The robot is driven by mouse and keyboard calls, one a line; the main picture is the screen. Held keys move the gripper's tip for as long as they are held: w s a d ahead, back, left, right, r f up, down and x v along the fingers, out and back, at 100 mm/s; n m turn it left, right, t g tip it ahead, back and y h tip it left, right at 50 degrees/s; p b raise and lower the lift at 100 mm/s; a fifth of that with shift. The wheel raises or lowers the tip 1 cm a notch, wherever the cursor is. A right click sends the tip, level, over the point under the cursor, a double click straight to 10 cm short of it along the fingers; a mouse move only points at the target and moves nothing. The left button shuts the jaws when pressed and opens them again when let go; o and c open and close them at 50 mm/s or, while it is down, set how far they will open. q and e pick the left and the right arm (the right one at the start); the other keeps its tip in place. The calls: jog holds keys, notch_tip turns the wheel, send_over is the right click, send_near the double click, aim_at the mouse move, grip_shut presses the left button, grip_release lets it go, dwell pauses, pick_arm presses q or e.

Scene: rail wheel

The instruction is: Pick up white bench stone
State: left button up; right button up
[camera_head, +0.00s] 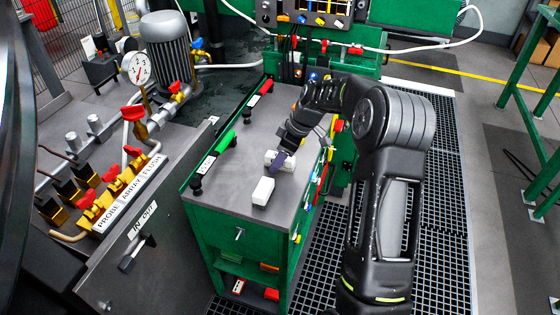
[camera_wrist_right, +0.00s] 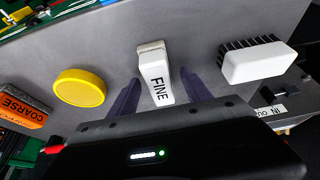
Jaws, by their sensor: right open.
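The white bench stone (camera_wrist_right: 158,62), lettered FINE, lies on the grey bench top in the right wrist view. In the head view, part of a white block (camera_head: 271,156) shows at my right gripper, and the gripper partly covers it. My right gripper (camera_wrist_right: 161,82) is open. Its two dark purple fingers lie one on each side of the stone, with gaps visible between fingers and stone. In the head view the right gripper (camera_head: 283,157) points down at the bench top. My left gripper is not in view.
A white-backed brush (camera_wrist_right: 256,60) with dark bristles lies right of the stone in the wrist view. A yellow disc (camera_wrist_right: 79,87) and an orange COARSE block (camera_wrist_right: 22,106) lie left. The bench (camera_head: 225,190) also holds green-handled (camera_head: 226,141) and red-handled (camera_head: 266,87) tools.

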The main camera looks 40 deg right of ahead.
jog(key=shift+c, duration=0.3)
grip_shut()
dwell(0.3)
